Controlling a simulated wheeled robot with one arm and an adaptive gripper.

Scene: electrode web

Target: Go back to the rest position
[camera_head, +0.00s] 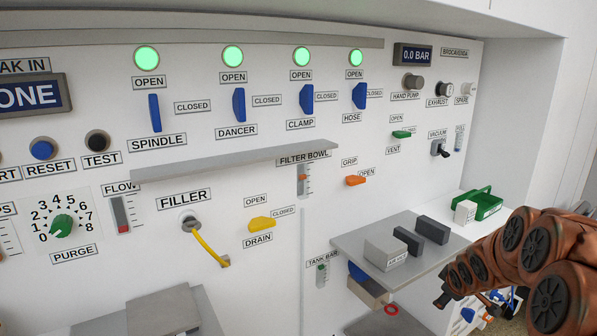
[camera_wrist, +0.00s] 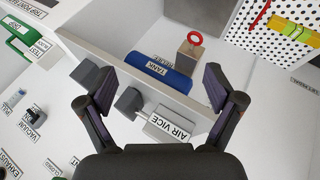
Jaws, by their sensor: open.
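My gripper (camera_wrist: 155,88) is open in the wrist view, its two dark fingers spread wide with nothing held between them. The air vice (camera_wrist: 168,125), a grey block with a white label, shows beyond and between the fingers, apart from them. In the head view my copper-coloured arm comes in at the lower right, and its dark end (camera_head: 444,297) is to the right of the shelf (camera_head: 432,257). The finger opening cannot be made out there. The air vice (camera_head: 386,253) stands on that shelf beside dark grey blocks (camera_head: 408,240).
The blue tank (camera_wrist: 158,72) and a red ring (camera_wrist: 195,38) lie below the shelf. The wall panel has blue handles (camera_head: 239,104), lit green lamps (camera_head: 232,56) and a projecting grey ledge (camera_head: 235,160).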

